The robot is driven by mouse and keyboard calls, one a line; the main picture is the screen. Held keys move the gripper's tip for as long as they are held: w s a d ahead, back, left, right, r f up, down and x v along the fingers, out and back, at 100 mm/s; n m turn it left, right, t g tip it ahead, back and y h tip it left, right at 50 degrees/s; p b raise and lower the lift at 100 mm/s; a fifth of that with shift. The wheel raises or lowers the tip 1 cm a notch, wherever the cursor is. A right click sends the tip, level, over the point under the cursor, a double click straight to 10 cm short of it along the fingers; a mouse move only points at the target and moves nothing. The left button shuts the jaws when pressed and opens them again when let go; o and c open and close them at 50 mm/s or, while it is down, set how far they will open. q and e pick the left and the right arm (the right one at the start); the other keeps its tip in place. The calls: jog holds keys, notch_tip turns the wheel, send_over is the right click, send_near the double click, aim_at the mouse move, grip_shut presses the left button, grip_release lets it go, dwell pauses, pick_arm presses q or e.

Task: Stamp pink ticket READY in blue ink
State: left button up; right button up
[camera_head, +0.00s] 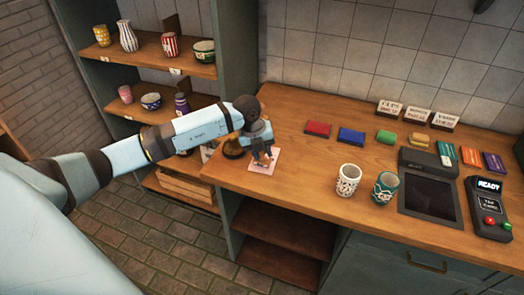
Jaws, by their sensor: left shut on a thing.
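My left gripper (262,156) is over the pink ticket (259,169) at the left part of the wooden counter. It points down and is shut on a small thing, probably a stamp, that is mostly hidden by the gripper. I cannot tell whether the held thing touches the ticket. Any print on the ticket is too small to tell. The blue ink pad (351,137) lies on the counter, right of the gripper. A red pad (318,129) and a green pad (385,137) lie on either side of it. My right gripper does not show.
Two patterned cups (348,180) stand at the counter's front. A dark panel (429,196) and a card terminal (489,207) reading READY lie at right. Small signs (417,115) stand at the back. A pottery shelf (160,64) is at left. Counter between ticket and cups is clear.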

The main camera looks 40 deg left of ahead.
pick_arm(q)
jog(key=shift+s+f+b, duration=0.1)
jog(key=shift+f+b, duration=0.25)
jog(key=shift+f, duration=0.35)
dwell(1.4)
jog(key=shift+r, duration=0.15)
jog(key=shift+r+p, duration=2.4)
jog(key=shift+r, duration=1.05)
